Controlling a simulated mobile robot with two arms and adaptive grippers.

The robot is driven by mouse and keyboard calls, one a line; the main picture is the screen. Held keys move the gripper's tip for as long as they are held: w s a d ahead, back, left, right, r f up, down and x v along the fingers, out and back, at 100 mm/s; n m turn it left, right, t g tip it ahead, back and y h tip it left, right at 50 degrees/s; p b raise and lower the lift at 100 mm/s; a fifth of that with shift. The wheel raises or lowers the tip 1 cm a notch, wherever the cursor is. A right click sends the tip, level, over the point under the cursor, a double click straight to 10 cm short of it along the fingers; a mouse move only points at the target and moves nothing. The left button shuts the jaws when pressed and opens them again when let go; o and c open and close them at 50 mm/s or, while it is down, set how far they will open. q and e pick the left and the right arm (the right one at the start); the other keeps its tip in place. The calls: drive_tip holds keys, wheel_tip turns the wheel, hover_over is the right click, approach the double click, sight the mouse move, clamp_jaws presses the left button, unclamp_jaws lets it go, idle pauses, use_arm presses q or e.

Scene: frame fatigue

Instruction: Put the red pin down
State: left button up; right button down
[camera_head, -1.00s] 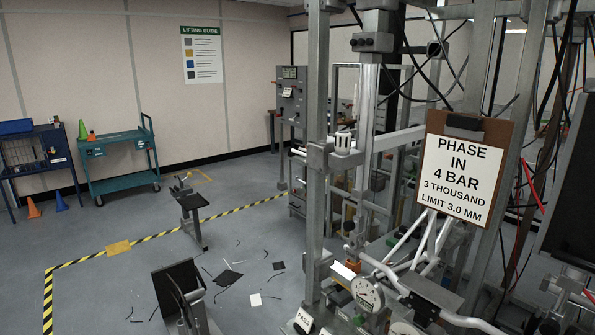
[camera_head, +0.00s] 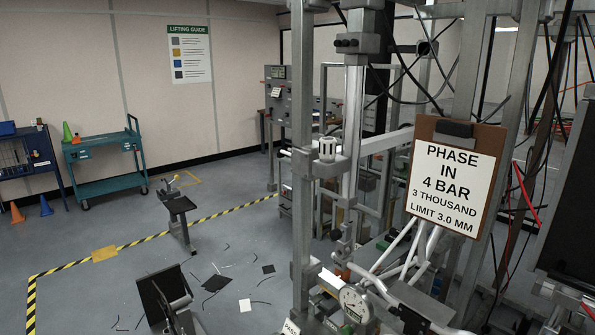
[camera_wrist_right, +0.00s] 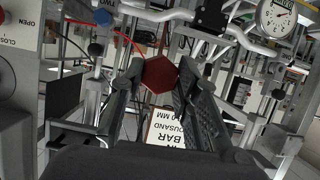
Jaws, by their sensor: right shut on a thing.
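The red pin (camera_wrist_right: 160,74) shows in the right wrist view as a dark red hexagonal end. It sits between the two fingertips of my right gripper (camera_wrist_right: 159,80), which is shut on it. The rest of the pin's length is hidden from this angle. I cannot make out the pin in the head view. My left gripper is in neither view.
A metal test frame with bars and cables fills the right side, with a clipboard sign (camera_head: 454,178) and a dial gauge (camera_head: 355,303). A teal cart (camera_head: 104,165) stands at the back left. Debris (camera_head: 245,305) litters the floor. Open floor lies at the left.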

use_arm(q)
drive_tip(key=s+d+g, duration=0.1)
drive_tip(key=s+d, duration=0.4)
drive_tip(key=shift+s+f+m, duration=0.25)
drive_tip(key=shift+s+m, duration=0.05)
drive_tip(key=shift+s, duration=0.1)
use_arm(e)
drive_tip(key=w+r+n+t+y, duration=0.5)
drive_tip(key=w+r+n+y, duration=0.3)
drive_tip(key=r+n+y, duration=0.2)
wheel_tip(320, 180, up, 2)
drive_tip(key=shift+w+r, duration=0.25)
drive_tip(key=shift+w, duration=0.1)
drive_tip(key=shift+a, duration=0.1)
